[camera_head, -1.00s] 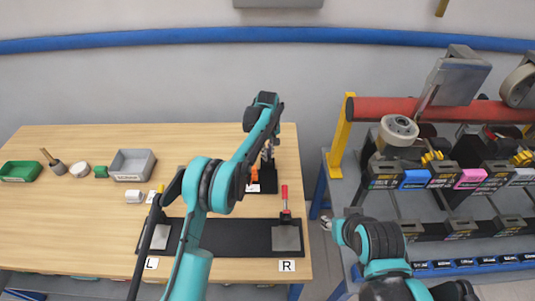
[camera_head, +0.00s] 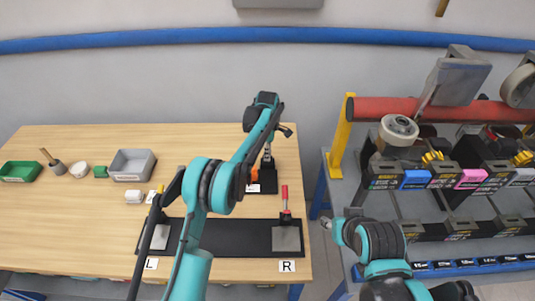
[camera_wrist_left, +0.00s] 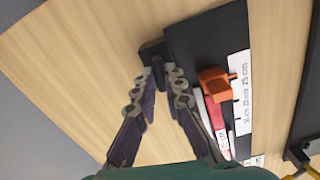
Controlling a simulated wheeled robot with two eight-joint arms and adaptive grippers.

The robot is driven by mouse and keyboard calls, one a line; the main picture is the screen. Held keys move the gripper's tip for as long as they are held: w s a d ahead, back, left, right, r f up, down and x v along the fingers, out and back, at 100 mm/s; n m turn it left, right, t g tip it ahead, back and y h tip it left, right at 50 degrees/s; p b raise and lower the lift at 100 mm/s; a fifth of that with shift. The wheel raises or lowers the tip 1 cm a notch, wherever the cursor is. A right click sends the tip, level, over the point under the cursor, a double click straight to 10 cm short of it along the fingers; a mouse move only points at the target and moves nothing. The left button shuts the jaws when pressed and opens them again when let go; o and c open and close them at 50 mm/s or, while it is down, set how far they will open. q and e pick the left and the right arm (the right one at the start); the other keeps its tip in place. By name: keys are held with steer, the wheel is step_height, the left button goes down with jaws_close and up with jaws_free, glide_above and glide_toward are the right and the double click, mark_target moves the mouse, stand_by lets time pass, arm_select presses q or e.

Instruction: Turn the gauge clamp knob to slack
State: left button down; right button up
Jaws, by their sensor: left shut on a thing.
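My left gripper (camera_head: 268,156) reaches down over the black gauge stand (camera_head: 264,186) at the right rear of the table. In the left wrist view, the left gripper's fingers (camera_wrist_left: 162,76) close in on a small black knob (camera_wrist_left: 152,51) at the edge of the black gauge base (camera_wrist_left: 207,38). The fingers partly cover the knob, so its angle is hard to read. An orange piece (camera_wrist_left: 215,84) sits on the base beside a white scale strip (camera_wrist_left: 239,92). My right gripper (camera_head: 327,223) is off the table's right side; its fingers are too small to judge.
A black fixture (camera_head: 238,238) with a red-handled clamp (camera_head: 285,197) lies in front of the stand. A grey bin (camera_head: 131,165), green tray (camera_head: 20,172) and small cups are at left. A rack (camera_head: 430,178) with a red bar stands right.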

arm_select(q)
steer(key=shift+n, duration=0.4)
steer(key=c, duration=1.6)
jaws_free()
step_height(320, 180, up, 12)
